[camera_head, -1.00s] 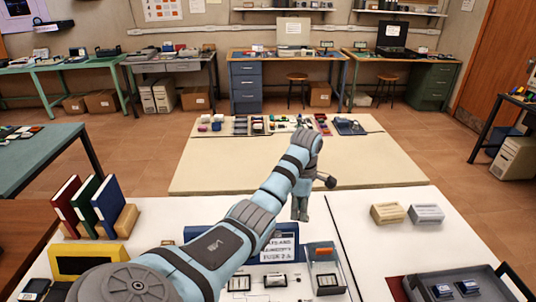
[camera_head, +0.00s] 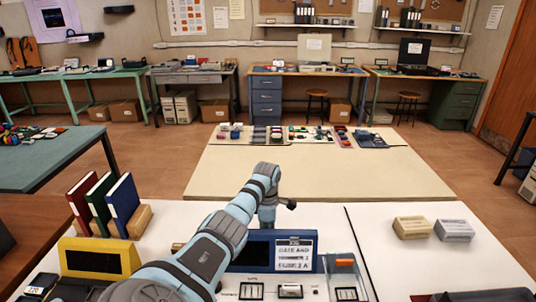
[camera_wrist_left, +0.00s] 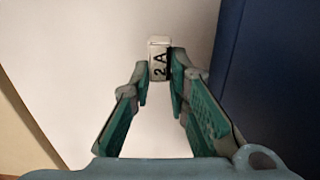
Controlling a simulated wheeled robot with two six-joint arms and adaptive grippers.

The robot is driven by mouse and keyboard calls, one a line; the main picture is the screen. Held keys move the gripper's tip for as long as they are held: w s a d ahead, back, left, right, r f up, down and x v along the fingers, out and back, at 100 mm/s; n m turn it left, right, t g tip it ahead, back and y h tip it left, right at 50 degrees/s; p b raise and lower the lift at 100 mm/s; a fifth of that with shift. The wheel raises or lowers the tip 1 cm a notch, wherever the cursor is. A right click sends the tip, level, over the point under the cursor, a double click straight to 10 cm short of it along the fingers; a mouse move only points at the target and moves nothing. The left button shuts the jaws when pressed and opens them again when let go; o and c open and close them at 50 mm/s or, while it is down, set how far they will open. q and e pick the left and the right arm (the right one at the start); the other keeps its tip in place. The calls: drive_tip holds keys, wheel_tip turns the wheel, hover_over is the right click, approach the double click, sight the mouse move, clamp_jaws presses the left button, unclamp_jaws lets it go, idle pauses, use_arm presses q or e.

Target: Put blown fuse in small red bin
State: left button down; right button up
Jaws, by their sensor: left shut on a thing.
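My left gripper (camera_head: 267,222) points down behind the blue framed panel (camera_head: 250,256) on the white table. In the left wrist view its fingertips (camera_wrist_left: 160,72) are shut on a small white fuse marked "2A" (camera_wrist_left: 158,50). The fuse is too small to make out in the head view. The panel carries a white card (camera_head: 294,255) with "FUSE 2 A" on it. A dark red patch (camera_head: 420,298) shows at the bottom edge beside a dark tray; I cannot tell whether it is the small red bin. My right gripper is not in view.
Red, green and blue books (camera_head: 122,200) stand in a wooden holder at left, by a yellow-framed box (camera_head: 98,258). Small framed parts (camera_head: 251,291) and a clear stand with an orange block (camera_head: 342,264) sit in front. Two small boxes (camera_head: 412,228) lie at right. White tabletop right of the seam is mostly clear.

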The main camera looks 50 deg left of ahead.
use_arm(q)
wheel_tip(320, 180, down, 4)
drive_tip(key=shift+r+b, duration=0.25)
drive_tip(key=shift+b, duration=0.3)
drive_tip(key=c, duration=1.5)
unclamp_jaws()
drive_tip(key=shift+c, duration=0.2)
